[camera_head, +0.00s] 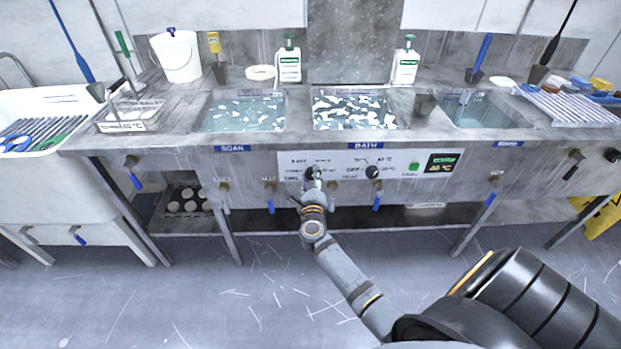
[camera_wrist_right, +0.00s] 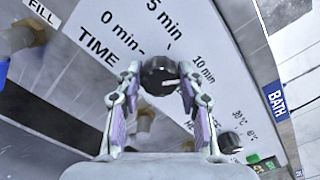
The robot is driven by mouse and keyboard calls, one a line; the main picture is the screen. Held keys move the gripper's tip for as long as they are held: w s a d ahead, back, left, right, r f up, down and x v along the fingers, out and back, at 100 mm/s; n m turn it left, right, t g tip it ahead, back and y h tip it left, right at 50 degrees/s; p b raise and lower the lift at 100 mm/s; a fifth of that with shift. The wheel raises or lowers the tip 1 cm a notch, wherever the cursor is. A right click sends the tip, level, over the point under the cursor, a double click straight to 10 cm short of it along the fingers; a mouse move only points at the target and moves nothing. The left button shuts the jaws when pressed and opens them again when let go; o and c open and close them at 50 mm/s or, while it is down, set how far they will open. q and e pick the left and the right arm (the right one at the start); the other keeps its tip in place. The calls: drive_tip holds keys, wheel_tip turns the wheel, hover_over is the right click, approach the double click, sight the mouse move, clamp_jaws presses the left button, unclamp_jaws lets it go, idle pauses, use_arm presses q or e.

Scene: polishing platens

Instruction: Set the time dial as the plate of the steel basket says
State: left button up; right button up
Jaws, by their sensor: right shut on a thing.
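The time dial is a black knob on the white control panel. In the right wrist view the dial (camera_wrist_right: 158,74) sits between the fingers of my right gripper (camera_wrist_right: 161,80), which is shut on it. Around it are the labels TIME, 0 min, 5 min and 10 min. A white pointer mark on the knob points right, roughly to the 10 min side. In the head view my right gripper (camera_head: 312,186) reaches the panel and covers much of the dial. The steel basket (camera_head: 128,112) stands on the counter at left; its white plate (camera_head: 124,127) is too small to read fully. My left gripper is out of view.
A second black knob (camera_head: 372,172), a green button (camera_head: 414,167) and a small display (camera_head: 442,163) are on the same panel. Blue-handled valves (camera_head: 270,197) hang below the counter edge. The BATH basin (camera_head: 352,110) with floating white pieces is above the panel.

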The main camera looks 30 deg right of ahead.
drive_tip(key=shift+f, duration=0.15)
drive_tip(key=o, duration=1.2)
drive_tip(key=shift+c, duration=0.2)
drive_tip(key=shift+s, duration=0.15)
drive_tip(key=v, duration=1.2)
